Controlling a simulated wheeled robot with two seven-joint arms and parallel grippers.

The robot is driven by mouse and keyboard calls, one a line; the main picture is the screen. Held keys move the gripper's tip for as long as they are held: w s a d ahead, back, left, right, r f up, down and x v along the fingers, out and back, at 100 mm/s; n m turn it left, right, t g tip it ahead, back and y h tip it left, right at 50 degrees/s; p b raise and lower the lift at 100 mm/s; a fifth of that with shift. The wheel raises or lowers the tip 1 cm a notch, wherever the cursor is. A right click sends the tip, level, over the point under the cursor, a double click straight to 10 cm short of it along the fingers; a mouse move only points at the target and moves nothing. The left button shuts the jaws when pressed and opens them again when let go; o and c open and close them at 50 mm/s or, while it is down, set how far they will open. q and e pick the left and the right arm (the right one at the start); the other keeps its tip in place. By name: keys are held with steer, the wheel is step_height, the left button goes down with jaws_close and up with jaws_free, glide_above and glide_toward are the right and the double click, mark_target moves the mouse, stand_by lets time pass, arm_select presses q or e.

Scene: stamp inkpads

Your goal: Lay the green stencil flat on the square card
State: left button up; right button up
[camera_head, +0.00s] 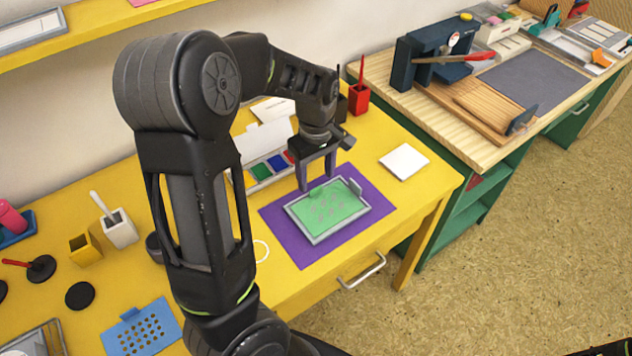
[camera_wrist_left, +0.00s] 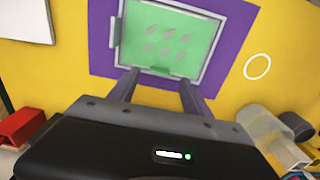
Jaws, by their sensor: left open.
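The green stencil (camera_head: 328,206) lies flat inside a grey-rimmed frame (camera_head: 309,236) on a purple mat (camera_head: 286,238). Its cut-outs look greyish. It also shows in the left wrist view (camera_wrist_left: 190,42). A square card under it is hidden, if one is there; a white square piece (camera_head: 404,161) lies apart, to the right of the mat. My left gripper (camera_head: 317,180) points down at the far edge of the frame, its fingers apart. The left wrist view shows nothing gripped between its fingertips (camera_wrist_left: 158,77). I cannot tell whether they touch the stencil. My right gripper is not seen.
Ink pads (camera_head: 262,171) in an open case stand behind the mat, near a red pen cup (camera_head: 359,101). A blue stencil (camera_head: 140,328) lies at the front left. A white ring (camera_head: 261,250) lies left of the mat. The yellow table (camera_head: 435,178) ends at the right.

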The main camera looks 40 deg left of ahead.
arm_select(q)
steer(key=shift+r, duration=1.85)
